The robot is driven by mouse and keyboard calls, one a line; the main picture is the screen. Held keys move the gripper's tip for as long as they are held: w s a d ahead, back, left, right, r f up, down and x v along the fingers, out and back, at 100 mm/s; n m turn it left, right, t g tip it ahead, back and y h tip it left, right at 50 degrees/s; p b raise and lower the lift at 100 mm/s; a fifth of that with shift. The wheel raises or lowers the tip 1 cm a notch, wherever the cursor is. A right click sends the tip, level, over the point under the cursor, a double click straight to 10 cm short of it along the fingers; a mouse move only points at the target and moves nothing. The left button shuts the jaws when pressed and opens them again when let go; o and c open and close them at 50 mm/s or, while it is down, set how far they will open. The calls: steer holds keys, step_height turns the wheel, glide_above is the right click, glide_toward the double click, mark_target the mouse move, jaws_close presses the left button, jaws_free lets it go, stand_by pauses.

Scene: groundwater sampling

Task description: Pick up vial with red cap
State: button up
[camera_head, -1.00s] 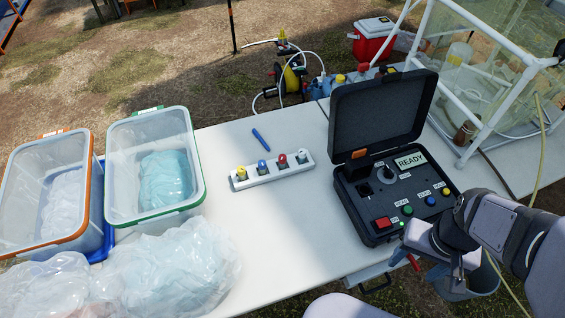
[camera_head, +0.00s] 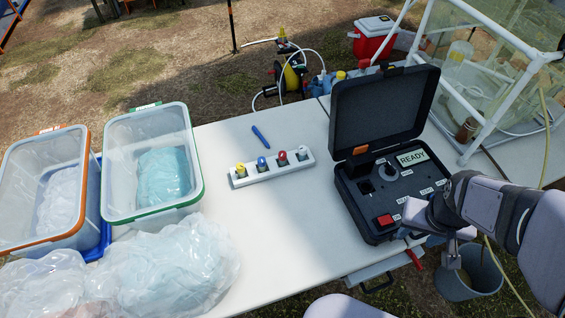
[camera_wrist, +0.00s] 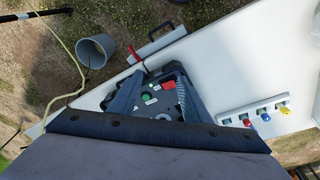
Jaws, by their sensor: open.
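The vial with the red cap (camera_head: 282,158) stands upright in a white rack (camera_head: 262,179) on the table, between a blue-capped vial (camera_head: 262,163) and a white-capped vial (camera_head: 302,154). A yellow-capped vial (camera_head: 241,170) stands at the rack's left end. In the wrist view the red cap (camera_wrist: 246,122) shows at the right, left of the blue cap (camera_wrist: 265,117). My gripper (camera_wrist: 158,95) is open and empty, with its fingers over the black case's panel. In the head view my gripper (camera_head: 425,222) is partly hidden, to the right of the rack and apart from it.
The open black case (camera_head: 352,205), with a raised lid and a READY display, stands between my gripper and the rack. A blue pen (camera_head: 260,137) lies behind the rack. Clear bins (camera_head: 190,204) and plastic bags (camera_head: 180,270) are at the left. The table in front of the rack is clear.

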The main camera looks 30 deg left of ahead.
steer(key=w+a+f+n+t+b, duration=0.35)
steer(key=w+a, duration=0.25)
steer(key=w, duration=0.5)
steer(key=n+t+y+b, duration=0.4)
steer(key=n+y+b, duration=0.2)
steer(key=y+b, duration=0.45)
glide_above(282, 155)
steer(key=s+d+b, duration=0.1)
steer(key=d+b, duration=0.1)
steer(key=d, duration=0.8)
step_height(282, 155, down, 5)
steer(key=h, duration=0.2)
steer(key=a+f+b, duration=0.2)
steer(key=f, duration=0.2)
steer(key=a+f+y+b, duration=0.1)
steer(key=a+f+b, duration=0.1)
steer(key=a+f, duration=0.1)
steer(key=a+f+y+b, duration=0.1)
steer(key=a+f, duration=0.2)
steer(key=f, duration=0.2)
steer(key=shift+s+a+f+m+g+b, duration=0.1)
steer(key=shift+s+m+g+b, duration=0.25)
steer(key=shift+s+b, duration=0.05)
steer(key=shift+x, duration=1)
steer(key=shift+w, duration=0.1)
